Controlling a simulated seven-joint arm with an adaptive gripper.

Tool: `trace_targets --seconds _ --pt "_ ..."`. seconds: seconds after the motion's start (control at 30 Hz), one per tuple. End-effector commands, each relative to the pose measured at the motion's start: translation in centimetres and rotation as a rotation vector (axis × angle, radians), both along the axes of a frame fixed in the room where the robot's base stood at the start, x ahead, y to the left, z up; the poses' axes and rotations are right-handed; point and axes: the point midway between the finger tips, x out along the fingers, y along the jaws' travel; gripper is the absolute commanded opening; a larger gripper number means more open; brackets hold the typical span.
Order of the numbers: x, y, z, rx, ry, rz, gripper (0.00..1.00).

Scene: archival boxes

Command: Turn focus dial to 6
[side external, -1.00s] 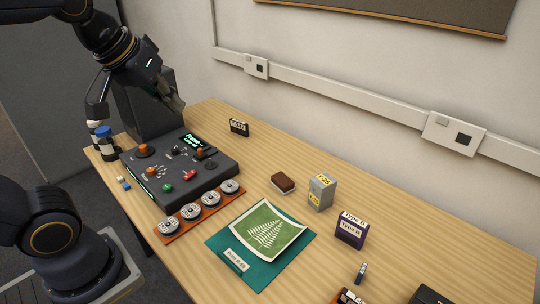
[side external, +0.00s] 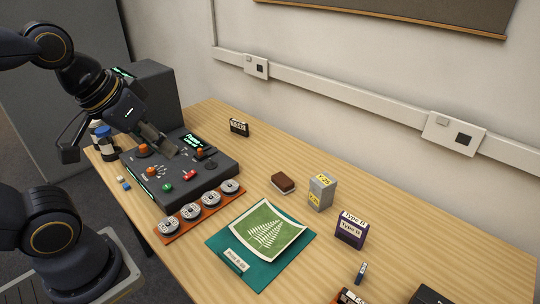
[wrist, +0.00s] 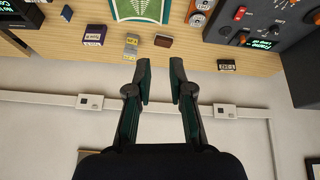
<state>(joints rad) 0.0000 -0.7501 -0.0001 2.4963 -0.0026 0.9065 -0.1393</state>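The dark control panel (side external: 208,180) stands on the left part of the table, with orange, green, red and black controls on its top and a lit green display (side external: 193,141). Its labels are too small to tell which control is the focus dial. One orange knob (side external: 143,149) is at the back left; a black knob near the panel's middle is partly hidden by my gripper. My gripper (side external: 170,149) is over the rear middle of the panel; I cannot tell if it touches. In the wrist view my gripper (wrist: 160,72) is open and empty, with the panel (wrist: 265,32) at upper right.
An orange rack (side external: 176,229) of round reels lies in front of the panel. Two bottles (side external: 106,142) stand at its left, and a small black labelled box (side external: 239,127) behind it. A fern print (side external: 268,229), brown block (side external: 284,183) and boxes (side external: 322,191) are to the right.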

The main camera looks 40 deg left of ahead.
Motion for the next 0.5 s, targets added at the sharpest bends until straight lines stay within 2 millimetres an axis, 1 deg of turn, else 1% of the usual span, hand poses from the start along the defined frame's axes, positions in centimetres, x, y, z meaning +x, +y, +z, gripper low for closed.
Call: trace_targets --seconds 0.03,0.07,0.13,0.17,0.27,0.37,0.4,0.47,0.5 --pt "0.4 0.0 0.9 -0.038 -0.018 0.064 0.29" --pt "0.7 0.0 1.5 -0.068 -0.028 0.112 0.32" --pt "1.9 0.2 2.8 -0.146 -0.032 0.246 0.4" --pt "2.6 0.6 3.3 -0.183 -0.028 0.317 0.43" --pt "5.4 2.6 4.6 -0.299 -0.003 0.583 0.53" --pt "8.1 5.6 5.0 -0.393 0.024 0.851 0.54" --pt "9.3 7.2 4.9 -0.427 0.036 0.963 0.54" --pt "10.9 10.0 4.4 -0.476 0.054 1.142 0.54" --pt "11.9 12.3 3.8 -0.504 0.066 1.266 0.54"
